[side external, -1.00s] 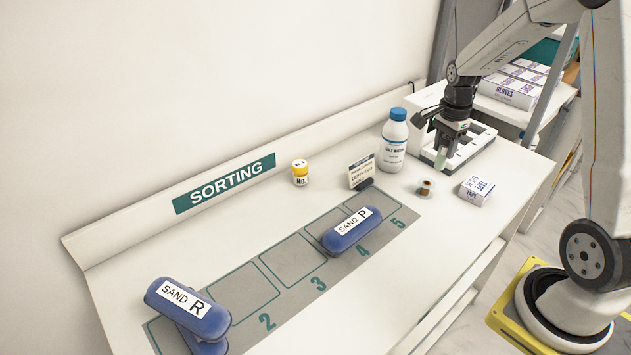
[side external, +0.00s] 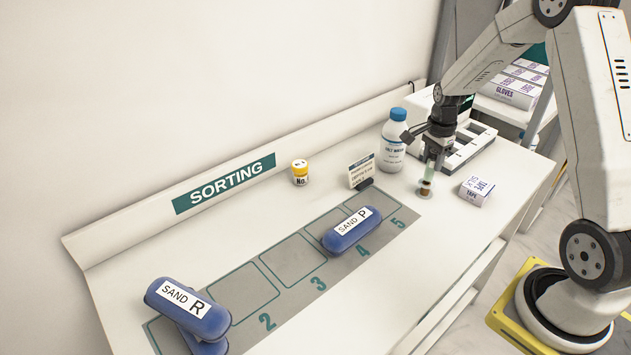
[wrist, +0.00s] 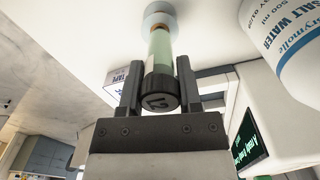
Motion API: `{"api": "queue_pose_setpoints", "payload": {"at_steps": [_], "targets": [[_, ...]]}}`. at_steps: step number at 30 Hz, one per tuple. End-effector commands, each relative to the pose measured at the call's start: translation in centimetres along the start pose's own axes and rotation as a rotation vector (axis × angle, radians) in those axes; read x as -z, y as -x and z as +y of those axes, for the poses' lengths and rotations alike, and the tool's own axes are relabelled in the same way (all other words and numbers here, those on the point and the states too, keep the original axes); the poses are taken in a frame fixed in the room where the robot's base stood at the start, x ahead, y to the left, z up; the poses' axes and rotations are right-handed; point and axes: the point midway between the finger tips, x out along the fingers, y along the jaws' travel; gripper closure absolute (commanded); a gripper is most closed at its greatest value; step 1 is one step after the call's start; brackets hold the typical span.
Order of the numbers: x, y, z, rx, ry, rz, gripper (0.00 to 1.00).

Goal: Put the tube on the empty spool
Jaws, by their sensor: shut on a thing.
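My gripper (side external: 434,155) is shut on a pale green translucent tube (side external: 429,172), held upright. The small spool (side external: 425,190), with a brown core and pale flange, stands on the table directly below the tube. Its pale flange (wrist: 160,13) shows at the tube's far end in the wrist view. The tube's lower end meets or nearly meets the spool; I cannot tell whether it is seated.
A white salt water bottle (side external: 393,142) stands close to the left of my gripper. A tape box (side external: 476,191) lies to the right, a white slotted rack (side external: 480,143) behind. A small sign (side external: 361,171) and blue sandbag P (side external: 351,230) are to the left.

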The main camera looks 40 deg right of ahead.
Motion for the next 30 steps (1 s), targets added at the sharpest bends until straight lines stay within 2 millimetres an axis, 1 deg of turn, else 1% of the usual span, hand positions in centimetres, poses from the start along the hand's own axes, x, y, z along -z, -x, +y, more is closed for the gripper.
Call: {"api": "queue_pose_setpoints", "payload": {"at_steps": [3,11,16,17,18,19,20,30], "targets": [[0.0,-0.63,0.01,0.001,0.0,0.0,1.0],[0.01,-0.66,0.01,0.001,0.0,0.0,1.0],[0.0,-1.01,0.03,0.0,0.0,0.0,1.0],[0.0,-0.97,0.02,0.0,0.0,0.0,0.46],[0.01,-0.96,0.02,0.001,0.0,0.0,0.34],[0.01,-0.96,0.02,0.001,0.0,0.0,0.24],[0.01,-0.95,0.02,0.001,0.0,0.0,0.21],[0.01,-0.86,0.01,0.001,0.0,0.0,0.21]]}}
